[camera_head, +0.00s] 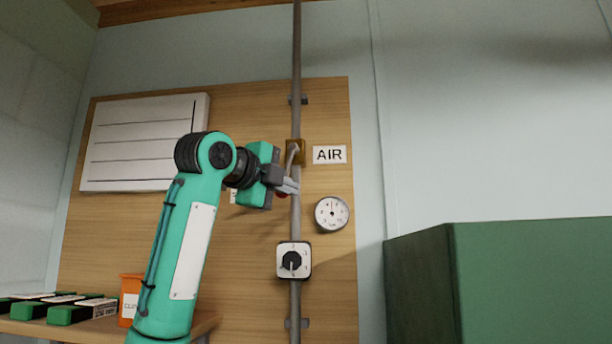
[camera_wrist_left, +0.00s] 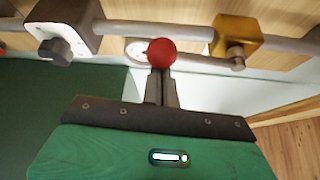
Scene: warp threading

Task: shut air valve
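The brass air valve (camera_head: 295,151) sits on a vertical grey pipe beside the AIR sign (camera_head: 329,155). Its grey lever hangs down from it and ends in a red ball knob (camera_head: 282,194). My left gripper (camera_head: 291,186) is at the lower end of the lever and partly covers the knob. In the left wrist view the red knob (camera_wrist_left: 161,52) is right at my fingertips, and the fingers (camera_wrist_left: 161,88) are close together. I cannot tell whether they touch it. The valve body (camera_wrist_left: 236,35) shows to the right there. My right gripper is out of view.
A round gauge (camera_head: 331,213) and a white switch box with a black knob (camera_head: 293,261) are below the valve. A green cabinet (camera_head: 510,280) stands at right. An orange container (camera_head: 130,297) and green-and-black boxes sit on a shelf at lower left.

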